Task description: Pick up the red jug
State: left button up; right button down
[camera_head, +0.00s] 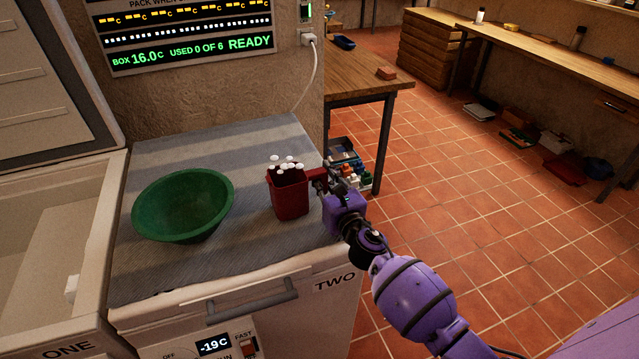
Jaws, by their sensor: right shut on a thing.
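The red jug (289,198) stands upright on the striped grey cloth on top of the freezer marked TWO. It is dark inside, with several white round pieces showing at its mouth. Its handle side faces right, toward my right arm. My right gripper (319,180) is shut on the red jug at that handle side. The fingertips are small and partly hidden there. The jug's base appears to be on the cloth. My left gripper is not in view.
A green bowl (183,205) sits left of the jug on the cloth (255,150). An open freezer marked ONE (50,240) is at the left. A display panel (185,30) hangs on the wall behind. A wooden table (360,75) stands behind, with a crate below. Tiled floor is open at right.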

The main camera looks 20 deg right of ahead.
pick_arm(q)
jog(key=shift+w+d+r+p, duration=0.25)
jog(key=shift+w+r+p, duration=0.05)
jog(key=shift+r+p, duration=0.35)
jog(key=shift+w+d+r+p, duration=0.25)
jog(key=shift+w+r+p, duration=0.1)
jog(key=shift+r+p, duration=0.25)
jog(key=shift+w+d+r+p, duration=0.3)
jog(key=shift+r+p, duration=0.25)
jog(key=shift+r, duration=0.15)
pick_arm(e)
jog(key=s+a+r, duration=0.8)
jog(key=s+r, duration=0.3)
jog(key=r, duration=0.1)
jog(key=shift+s+a, duration=0.15)
jog(key=shift+s, duration=0.05)
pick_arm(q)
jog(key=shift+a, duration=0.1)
pick_arm(e)
jog(key=c, duration=2.2)
grip_release()
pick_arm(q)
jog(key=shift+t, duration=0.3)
pick_arm(e)
grip_shut()
